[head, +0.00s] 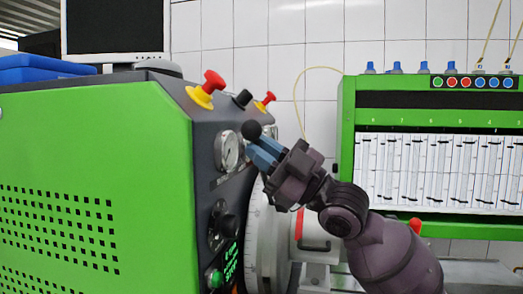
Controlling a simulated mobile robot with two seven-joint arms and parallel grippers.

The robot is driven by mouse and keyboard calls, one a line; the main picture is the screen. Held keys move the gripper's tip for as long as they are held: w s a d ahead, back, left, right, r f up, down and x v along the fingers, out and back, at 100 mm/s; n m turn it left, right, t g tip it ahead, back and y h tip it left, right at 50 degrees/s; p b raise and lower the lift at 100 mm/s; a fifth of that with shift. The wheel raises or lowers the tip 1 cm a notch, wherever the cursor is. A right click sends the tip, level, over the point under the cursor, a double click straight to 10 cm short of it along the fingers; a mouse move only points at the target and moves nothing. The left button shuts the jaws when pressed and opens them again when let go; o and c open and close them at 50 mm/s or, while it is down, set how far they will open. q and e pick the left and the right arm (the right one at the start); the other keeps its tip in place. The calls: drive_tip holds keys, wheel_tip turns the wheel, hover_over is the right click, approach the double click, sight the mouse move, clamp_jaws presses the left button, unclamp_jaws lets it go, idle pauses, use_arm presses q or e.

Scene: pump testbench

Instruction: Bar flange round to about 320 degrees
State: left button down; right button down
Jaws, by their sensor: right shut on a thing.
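The flange (257,240) is a pale grey disc with a graduated rim, seen almost edge-on at the right side of the green bench. Its lower part runs out of the picture, and the degree figures are too small to read. My right gripper (262,150) has blue fingers and reaches up and left above the flange. It is shut on a handle with a black ball knob (252,130), which shows just past the fingertips. The handle's shaft and its joint to the flange are hidden by the gripper. My left gripper is not in view.
The dark control panel carries red-and-yellow buttons (207,90), a round gauge (230,150) close left of my fingers, and a green-lit display (231,262). A green rack of measuring tubes (440,170) stands at the right. White tiled wall lies behind.

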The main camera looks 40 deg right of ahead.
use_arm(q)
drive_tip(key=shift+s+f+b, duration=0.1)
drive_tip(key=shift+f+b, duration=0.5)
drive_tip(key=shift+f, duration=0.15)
use_arm(e)
drive_tip(key=shift+s+a+f+n+y, duration=0.15)
drive_tip(key=shift+s+a+f+n, duration=0.25)
drive_tip(key=shift+f, duration=0.15)
drive_tip(key=shift+s+a+f+n+y, duration=0.15)
drive_tip(key=shift+s+a+f+n, duration=0.1)
drive_tip(key=shift+a+f+n, duration=0.2)
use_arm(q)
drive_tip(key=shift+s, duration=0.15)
use_arm(e)
drive_tip(key=shift+d, duration=0.1)
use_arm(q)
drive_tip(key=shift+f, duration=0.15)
use_arm(e)
drive_tip(key=shift+f+g, duration=0.15)
drive_tip(key=shift+g, duration=0.25)
